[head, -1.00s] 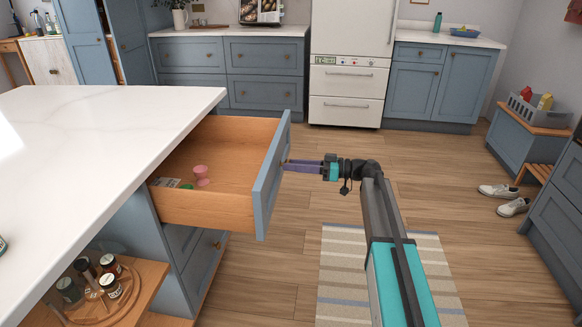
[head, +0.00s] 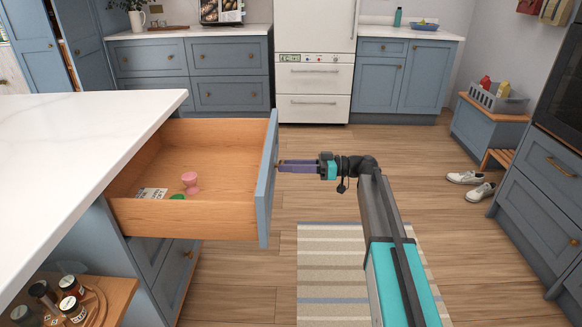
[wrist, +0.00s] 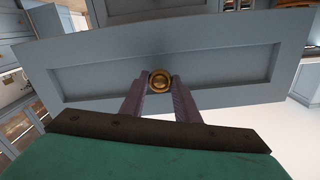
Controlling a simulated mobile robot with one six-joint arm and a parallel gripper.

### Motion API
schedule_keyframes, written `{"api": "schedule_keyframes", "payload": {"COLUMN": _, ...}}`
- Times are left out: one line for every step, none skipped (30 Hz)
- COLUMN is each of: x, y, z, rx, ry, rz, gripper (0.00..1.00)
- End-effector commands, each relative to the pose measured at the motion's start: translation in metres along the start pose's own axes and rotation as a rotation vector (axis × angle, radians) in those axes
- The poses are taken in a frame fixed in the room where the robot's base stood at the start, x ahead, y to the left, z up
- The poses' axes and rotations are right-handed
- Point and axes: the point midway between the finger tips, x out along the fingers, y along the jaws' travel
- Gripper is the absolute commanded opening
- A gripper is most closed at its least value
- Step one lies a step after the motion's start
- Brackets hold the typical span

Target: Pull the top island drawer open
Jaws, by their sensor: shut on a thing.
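The top island drawer (head: 190,219) stands well open in the head view, pulled out to the right from under the white island top. Its blue front panel (head: 267,190) also fills much of the wrist view (wrist: 220,72). My gripper (head: 279,166) is at the outer face of that panel. In the wrist view its two purple fingers (wrist: 160,88) are shut on the round brass knob (wrist: 160,80), one finger on each side. The knob is hardly visible in the head view.
Inside the drawer lie a pink cup-like object (head: 190,182), a green item (head: 177,197) and a white card (head: 152,194). A striped rug (head: 330,270) lies on the floor below my arm. Spice jars (head: 70,295) stand on a lower wooden shelf. White shoes (head: 472,183) are at the right.

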Motion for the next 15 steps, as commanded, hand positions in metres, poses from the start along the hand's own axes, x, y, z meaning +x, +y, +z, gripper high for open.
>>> {"api": "schedule_keyframes", "payload": {"x": 0.0021, "y": 0.0001, "z": -0.0015, "rx": -0.001, "ry": 0.002, "rz": 0.0, "gripper": 0.0}}
{"api": "schedule_keyframes", "payload": {"x": 0.0027, "y": 0.0, "z": -0.0015, "rx": -0.001, "ry": 0.002, "rz": -0.001, "gripper": 0.0}}
{"api": "schedule_keyframes", "payload": {"x": 0.0034, "y": -0.0002, "z": -0.0015, "rx": -0.001, "ry": 0.002, "rz": -0.002, "gripper": 0.34}}
{"api": "schedule_keyframes", "payload": {"x": 0.0039, "y": -0.0004, "z": -0.0014, "rx": -0.001, "ry": 0.002, "rz": -0.003, "gripper": 0.39}}
{"api": "schedule_keyframes", "payload": {"x": 0.0042, "y": -0.0005, "z": -0.0013, "rx": -0.001, "ry": 0.002, "rz": -0.003, "gripper": 0.44}}
{"api": "schedule_keyframes", "payload": {"x": 0.0044, "y": -0.0007, "z": -0.0012, "rx": -0.001, "ry": 0.001, "rz": -0.004, "gripper": 0.47}}
{"api": "schedule_keyframes", "payload": {"x": 0.0046, "y": -0.0008, "z": -0.0011, "rx": -0.001, "ry": 0.001, "rz": -0.004, "gripper": 0.47}}
{"api": "schedule_keyframes", "payload": {"x": 0.0047, "y": -0.0008, "z": -0.001, "rx": -0.001, "ry": 0.001, "rz": -0.005, "gripper": 0.47}}
{"api": "schedule_keyframes", "payload": {"x": 0.0048, "y": -0.001, "z": -0.0009, "rx": -0.001, "ry": 0.001, "rz": -0.005, "gripper": 0.47}}
{"api": "schedule_keyframes", "payload": {"x": 0.0049, "y": -0.001, "z": -0.0008, "rx": -0.001, "ry": 0.0, "rz": -0.005, "gripper": 0.47}}
{"api": "schedule_keyframes", "payload": {"x": 0.0049, "y": -0.0011, "z": -0.0007, "rx": -0.001, "ry": 0.0, "rz": -0.006, "gripper": 0.47}}
{"api": "schedule_keyframes", "payload": {"x": 0.005, "y": -0.0012, "z": -0.0006, "rx": -0.001, "ry": 0.0, "rz": -0.006, "gripper": 0.47}}
{"api": "schedule_keyframes", "payload": {"x": 0.005, "y": -0.0012, "z": -0.0006, "rx": -0.001, "ry": 0.0, "rz": -0.006, "gripper": 0.47}}
{"api": "schedule_keyframes", "payload": {"x": 0.0048, "y": -0.0012, "z": -0.0005, "rx": -0.001, "ry": 0.0, "rz": -0.006, "gripper": 0.47}}
{"api": "schedule_keyframes", "payload": {"x": 0.0044, "y": -0.0012, "z": -0.0005, "rx": -0.001, "ry": 0.0, "rz": -0.006, "gripper": 0.47}}
